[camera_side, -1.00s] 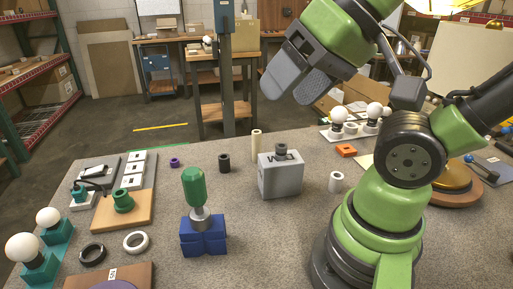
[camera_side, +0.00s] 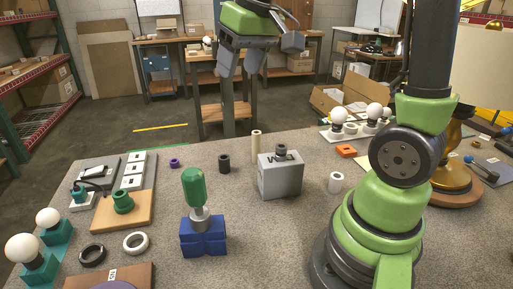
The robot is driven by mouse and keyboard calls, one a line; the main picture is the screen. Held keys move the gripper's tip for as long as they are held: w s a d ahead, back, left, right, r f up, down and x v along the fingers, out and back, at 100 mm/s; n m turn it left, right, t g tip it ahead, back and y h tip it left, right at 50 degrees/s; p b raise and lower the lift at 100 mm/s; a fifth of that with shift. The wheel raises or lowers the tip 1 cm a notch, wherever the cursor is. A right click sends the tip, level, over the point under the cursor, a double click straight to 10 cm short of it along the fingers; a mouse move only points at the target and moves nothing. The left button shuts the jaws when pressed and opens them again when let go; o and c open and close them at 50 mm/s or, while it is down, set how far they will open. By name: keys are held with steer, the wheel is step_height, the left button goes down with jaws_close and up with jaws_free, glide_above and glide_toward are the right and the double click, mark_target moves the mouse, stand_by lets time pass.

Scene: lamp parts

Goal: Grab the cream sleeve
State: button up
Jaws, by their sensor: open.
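The cream sleeve (camera_side: 256,143) is a tall, thin, pale tube standing upright behind the grey block (camera_side: 281,177). The block hides its lower end. My gripper (camera_side: 238,74) is in the upper middle of the view, pointing down with its fingers apart and empty. It is well above the table and apart from the sleeve, appearing above and slightly left of it.
A black sleeve (camera_side: 224,163) stands left of the cream one, with a small purple ring (camera_side: 175,162) further left. A white sleeve (camera_side: 336,182) and an orange part (camera_side: 346,151) are to the right. A green-handled tool (camera_side: 195,190) stands upright in a blue holder (camera_side: 203,238).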

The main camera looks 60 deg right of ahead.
steer(key=w+d+f+g, duration=0.2)
steer(key=w+d+f, duration=0.2)
steer(key=d+f, duration=0.15)
steer(key=n+g, duration=0.1)
steer(key=g, duration=0.1)
glide_toward(257, 143)
steer(key=d, duration=0.1)
steer(key=shift+w+f, duration=0.2)
steer(key=shift+f, duration=2.5)
steer(key=shift+w+f, duration=0.15)
steer(key=shift+f, duration=2.55)
steer(key=c, duration=1)
